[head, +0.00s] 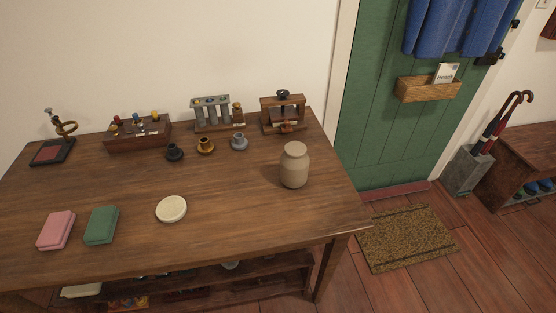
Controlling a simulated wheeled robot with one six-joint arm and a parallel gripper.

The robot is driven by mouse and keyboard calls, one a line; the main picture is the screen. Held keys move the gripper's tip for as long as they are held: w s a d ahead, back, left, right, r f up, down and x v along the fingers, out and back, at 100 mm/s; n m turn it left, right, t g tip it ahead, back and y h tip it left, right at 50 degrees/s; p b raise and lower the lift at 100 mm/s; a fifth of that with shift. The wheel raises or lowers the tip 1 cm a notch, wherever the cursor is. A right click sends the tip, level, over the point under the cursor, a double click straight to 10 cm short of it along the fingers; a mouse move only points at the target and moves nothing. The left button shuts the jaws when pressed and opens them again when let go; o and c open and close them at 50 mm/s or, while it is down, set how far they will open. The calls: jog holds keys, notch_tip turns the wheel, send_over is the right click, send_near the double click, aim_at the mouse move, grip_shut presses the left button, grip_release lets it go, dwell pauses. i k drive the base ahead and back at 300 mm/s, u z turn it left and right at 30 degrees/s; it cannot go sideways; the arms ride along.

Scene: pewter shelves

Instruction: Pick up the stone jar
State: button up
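The stone jar (294,168) is a beige-grey, rounded jar with a narrower neck and a paler top. In the head view it stands upright on the right part of the wooden table (220,187), a little in from the right edge. Nothing touches it or covers it. My gripper is not in view.
A small wooden press (284,113) stands behind the jar, with small cups (239,142) to its left. A pale round disc (171,209), a green block (101,225) and a pink block (56,230) lie near the front. Bare tabletop surrounds the jar.

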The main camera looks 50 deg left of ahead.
aim_at(294, 159)
jog(key=u, duration=0.8)
jog(key=i, duration=0.95)
jog(key=u, duration=0.25)
